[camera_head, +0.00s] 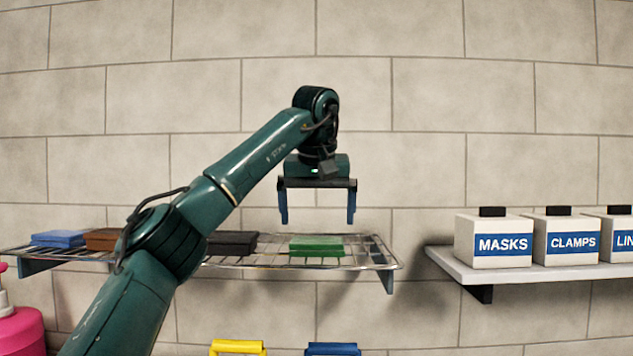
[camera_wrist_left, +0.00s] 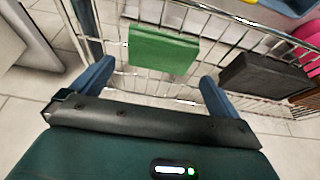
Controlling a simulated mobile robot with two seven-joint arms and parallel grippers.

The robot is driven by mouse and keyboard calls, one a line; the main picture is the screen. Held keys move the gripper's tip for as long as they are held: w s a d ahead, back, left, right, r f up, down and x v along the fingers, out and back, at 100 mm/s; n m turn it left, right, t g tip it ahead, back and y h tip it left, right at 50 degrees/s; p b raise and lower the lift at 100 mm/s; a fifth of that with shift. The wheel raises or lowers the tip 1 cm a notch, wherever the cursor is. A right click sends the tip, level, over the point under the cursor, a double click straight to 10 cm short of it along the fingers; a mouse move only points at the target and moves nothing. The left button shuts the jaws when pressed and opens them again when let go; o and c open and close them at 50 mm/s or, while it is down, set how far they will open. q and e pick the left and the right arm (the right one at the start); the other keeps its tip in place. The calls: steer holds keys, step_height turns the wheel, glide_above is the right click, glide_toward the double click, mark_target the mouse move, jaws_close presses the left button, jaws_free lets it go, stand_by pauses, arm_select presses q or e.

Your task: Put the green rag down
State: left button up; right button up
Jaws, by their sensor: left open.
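The green rag (camera_head: 316,246) lies flat as a folded block on the wire shelf (camera_head: 345,262), near its right end. It also shows in the left wrist view (camera_wrist_left: 162,50), resting on the wires beyond my fingertips. My left gripper (camera_head: 317,207) is open and empty, pointing down above the rag with a clear gap between them. Its two blue fingers also show in the left wrist view, spread wide apart. My right gripper is in neither view.
A black folded cloth (camera_head: 232,243), a brown one (camera_head: 103,238) and a blue one (camera_head: 58,238) lie farther left on the shelf. White boxes, including MASKS (camera_head: 492,242), stand on a shelf to the right. Yellow (camera_head: 238,347) and blue (camera_head: 332,349) handles show below.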

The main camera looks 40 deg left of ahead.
arm_select(q)
steer(key=v, duration=0.7)
steer(key=shift+a, duration=0.1)
stand_by(0.4)
